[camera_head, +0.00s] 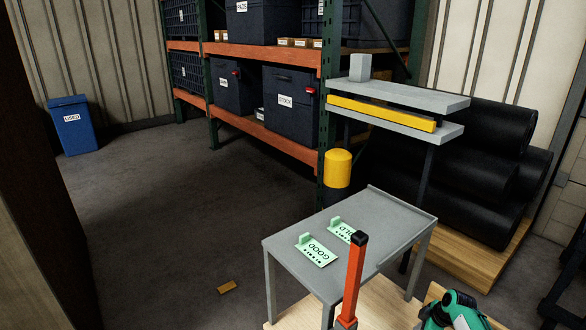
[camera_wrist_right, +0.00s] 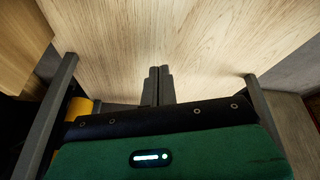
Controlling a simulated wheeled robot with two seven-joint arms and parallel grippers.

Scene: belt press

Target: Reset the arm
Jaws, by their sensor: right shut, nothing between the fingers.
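My right gripper (camera_wrist_right: 158,84) is shut and empty in the right wrist view. Its two dark fingers lie side by side, pointing at a pale wooden surface (camera_wrist_right: 200,40). A green and black part of my right arm shows at the bottom right of the head view, close to the front of the grey table (camera_head: 385,222); the fingers cannot be made out there. My left arm and gripper are not in view.
Green GOOD (camera_head: 317,249) and OLD (camera_head: 343,231) tags lie on the table. A red-and-black upright post (camera_head: 354,270) stands before it. Behind are a press with a yellow bar (camera_head: 380,112), a yellow-capped post (camera_head: 338,168) and black rolls (camera_head: 470,150). Floor at left is mostly clear.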

